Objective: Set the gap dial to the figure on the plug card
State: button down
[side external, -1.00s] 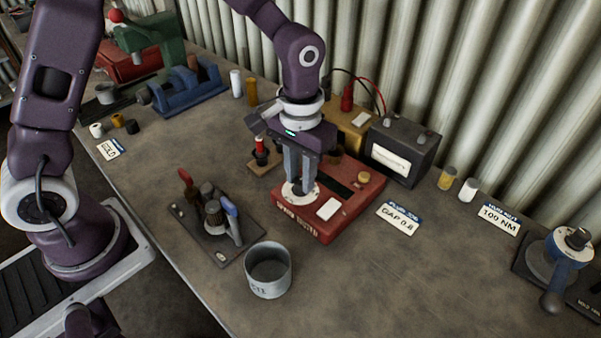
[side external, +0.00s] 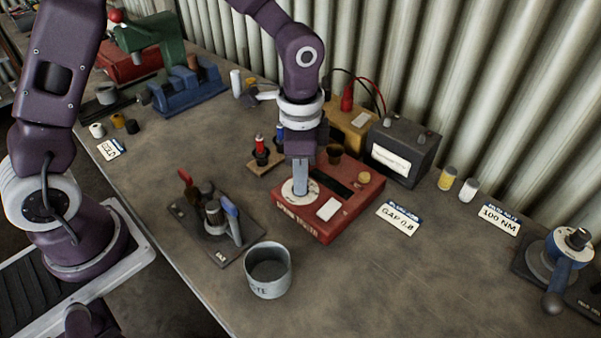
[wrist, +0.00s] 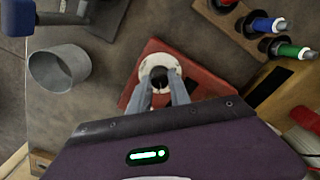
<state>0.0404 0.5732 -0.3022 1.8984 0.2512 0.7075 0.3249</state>
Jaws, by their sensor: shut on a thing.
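The red spark tester box (side external: 322,222) sits on the bench, with a pale round dial (side external: 291,191) at its front left corner. In the wrist view the pale dial (wrist: 160,67) lies below my fingers, with a dark knob (wrist: 160,77) at its centre. My gripper (side external: 299,190) points down at the dial. Its fingers, also seen in the wrist view (wrist: 160,88), are shut on the knob. The dial's figures and pointer are too small or hidden to read. The plug card (side external: 398,218) lies right of the box and reads "GAP 0.8".
A grey waste tin (side external: 268,272) and a tool rack (side external: 215,225) stand in front and to the left. Behind are a plug holder (side external: 263,158) and a meter box (side external: 402,152). A "100 NM" card (side external: 497,219) lies right. Bench right of the tin is clear.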

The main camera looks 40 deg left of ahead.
jog(key=shift+w+r+m, duration=0.1)
jog(key=shift+m, duration=0.8)
jog(key=c, duration=1.2)
grip_release()
notch_tip(320, 180, up, 7)
